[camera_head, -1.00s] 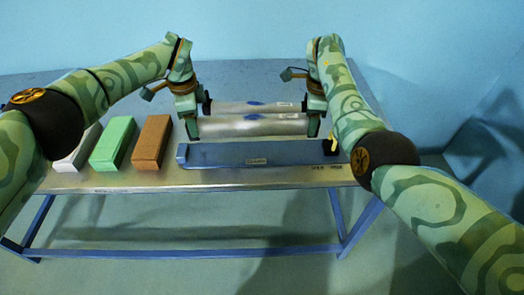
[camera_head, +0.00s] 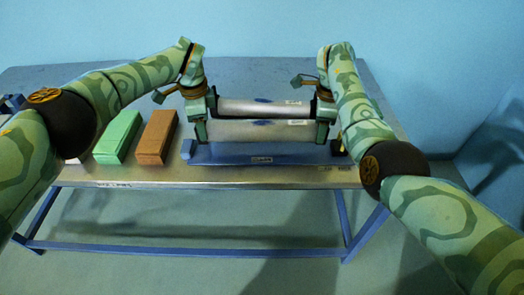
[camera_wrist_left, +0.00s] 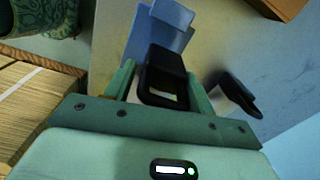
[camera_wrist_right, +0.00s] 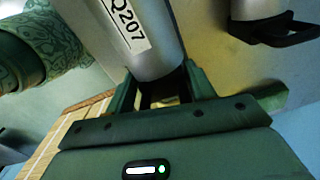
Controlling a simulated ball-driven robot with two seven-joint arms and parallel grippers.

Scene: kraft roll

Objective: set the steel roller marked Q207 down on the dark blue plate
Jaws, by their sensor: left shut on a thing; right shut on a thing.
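A steel roller marked Q207 (camera_wrist_right: 140,35) shows in the right wrist view, with its end at my right gripper (camera_wrist_right: 165,95). In the head view it is the nearer roller (camera_head: 258,131), roughly level between both grippers. My left gripper (camera_head: 201,135) is shut on its black left end handle (camera_wrist_left: 163,75). My right gripper (camera_head: 322,135) is shut at its right end. The dark blue plate (camera_head: 225,153) lies along the front of the bench, with a small label on its front. The roller overlaps the plate's rear edge in view; I cannot tell whether they touch.
A second steel roller (camera_head: 262,107) lies behind, with its black end handle (camera_wrist_right: 285,30) in the right wrist view. A green block (camera_head: 118,138) and a brown block (camera_head: 156,138) stand left of the plate on the bench (camera_head: 270,176). The bench's rear is clear.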

